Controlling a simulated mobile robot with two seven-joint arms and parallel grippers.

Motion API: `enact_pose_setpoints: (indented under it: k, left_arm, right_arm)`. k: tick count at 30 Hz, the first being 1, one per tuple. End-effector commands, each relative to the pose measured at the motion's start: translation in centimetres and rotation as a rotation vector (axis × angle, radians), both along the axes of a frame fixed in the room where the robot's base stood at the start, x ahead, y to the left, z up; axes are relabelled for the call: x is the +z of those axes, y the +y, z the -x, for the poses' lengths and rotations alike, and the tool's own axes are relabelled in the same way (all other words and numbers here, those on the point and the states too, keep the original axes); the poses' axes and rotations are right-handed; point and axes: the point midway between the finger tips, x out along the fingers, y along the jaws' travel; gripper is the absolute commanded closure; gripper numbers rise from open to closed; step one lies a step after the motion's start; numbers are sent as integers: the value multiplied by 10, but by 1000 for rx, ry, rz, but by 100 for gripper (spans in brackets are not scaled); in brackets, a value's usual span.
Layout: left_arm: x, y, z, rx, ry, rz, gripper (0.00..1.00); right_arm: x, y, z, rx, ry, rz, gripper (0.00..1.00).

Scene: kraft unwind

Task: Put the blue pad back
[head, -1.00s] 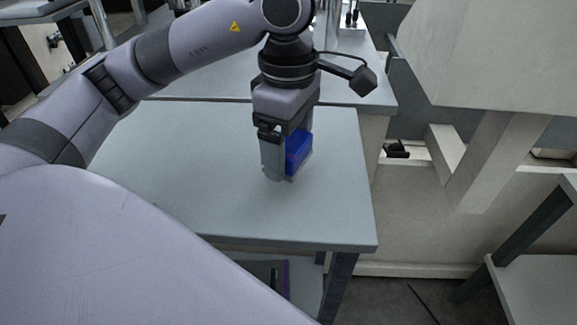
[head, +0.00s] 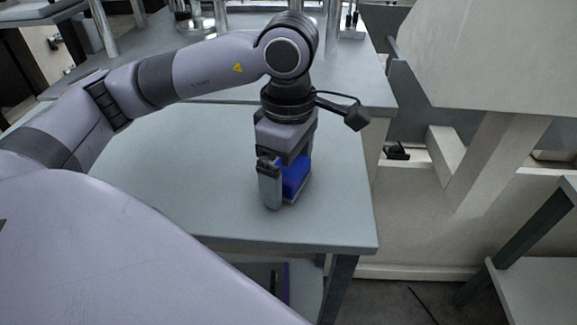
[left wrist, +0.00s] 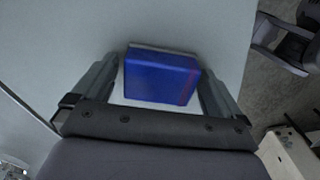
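The blue pad (head: 294,178) is between the fingers of my left gripper (head: 283,200), low over the front right part of the grey table, or on it. I cannot tell whether its underside touches the tabletop. In the left wrist view, the blue pad (left wrist: 160,78) shows a blue face with a thin reddish line near its right side, with one finger of the left gripper (left wrist: 160,85) close along each side. The left gripper appears shut on it.
The grey table (head: 190,180) is bare around the gripper. Its right edge is close by, with a gap before a pale machine frame (head: 480,170). A shelf (head: 265,285) with a dark item lies below the front edge. Metal posts stand at the back.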

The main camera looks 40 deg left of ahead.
Motion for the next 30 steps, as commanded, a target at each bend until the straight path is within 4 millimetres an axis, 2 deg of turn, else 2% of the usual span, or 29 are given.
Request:
enact_pose_setpoints:
  k: [6,8,13,18,24,30]
  left_arm:
    - [8,0,-1,0,-3,2,0]
    - [18,0,-1,0,-6,2,0]
    - [57,-1,-1,-1,-6,2,0]
    - [86,0,-1,0,-5,-1,0]
    - [110,0,0,0,-4,-1,0]
    - [122,0,0,0,-1,0,0]
  right_arm:
    - [4,0,0,0,-1,0,57]
    - [3,0,0,0,-2,0,57]
    - [2,0,0,0,-2,0,57]
    - [8,0,0,0,-1,0,57]
    - [13,0,0,0,-1,0,57]
    - [15,0,0,0,-1,0,57]
